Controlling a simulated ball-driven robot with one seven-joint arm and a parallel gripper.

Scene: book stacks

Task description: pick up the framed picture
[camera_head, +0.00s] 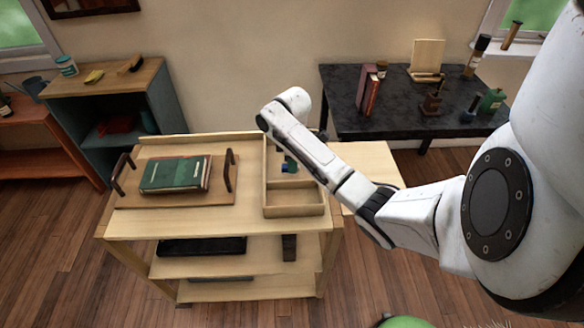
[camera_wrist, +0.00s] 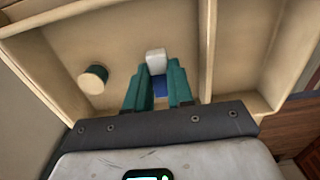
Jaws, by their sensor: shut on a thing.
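A dark-framed picture (camera_head: 90,8) hangs on the wall at the top left of the head view, cut off by the picture's edge. My gripper (camera_head: 288,167) is far from it, down in the long compartment of the wooden tray (camera_head: 296,212) on the cart. In the wrist view my gripper (camera_wrist: 157,72) has its teal fingers close together on a small blue and white thing (camera_wrist: 160,87). The fingers hide much of this thing, and I cannot tell what it is.
A green book (camera_head: 175,173) lies on a handled board on the cart (camera_head: 120,222). A black table (camera_head: 390,118) with books and bottles stands behind at the right; a teal shelf (camera_head: 90,120) stands behind at the left.

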